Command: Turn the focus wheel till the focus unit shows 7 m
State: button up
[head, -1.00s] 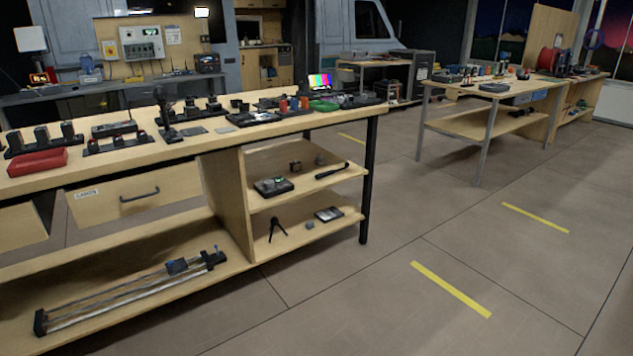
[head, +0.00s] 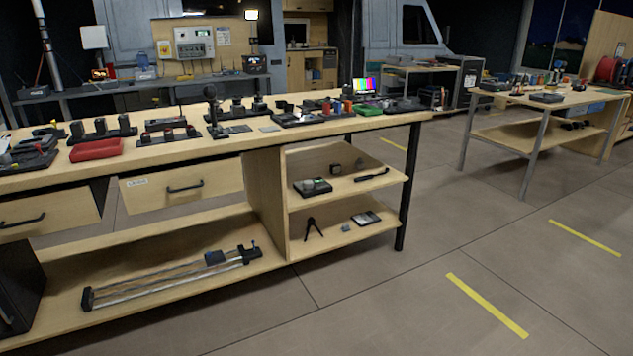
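I cannot pick out the focus wheel or the focus unit for sure. The long workbench (head: 225,148) carries several small dark devices too small to read. A dark upright device with a round top (head: 212,105) stands on the bench among them. A dark unit with a grey knob-like part (head: 313,187) lies on the upper side shelf; I cannot tell what it is. No 7 m reading is legible anywhere. My gripper is not in view.
A red tray (head: 96,150) lies on the bench. A slider rail (head: 175,277) lies on the lower shelf. A second table (head: 560,108) stands at the right. The floor (head: 400,300) with yellow strips is free at the front right. A drawer (head: 180,187) sits under the bench top.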

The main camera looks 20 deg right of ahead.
aim_at(307, 185)
jog(key=z, duration=0.15)
jog(key=i, duration=1.8)
jog(key=u, duration=0.35)
jog(key=k, duration=0.95)
jog(key=u, duration=0.2)
jog(key=i, duration=0.3)
jog(key=z, duration=0.1)
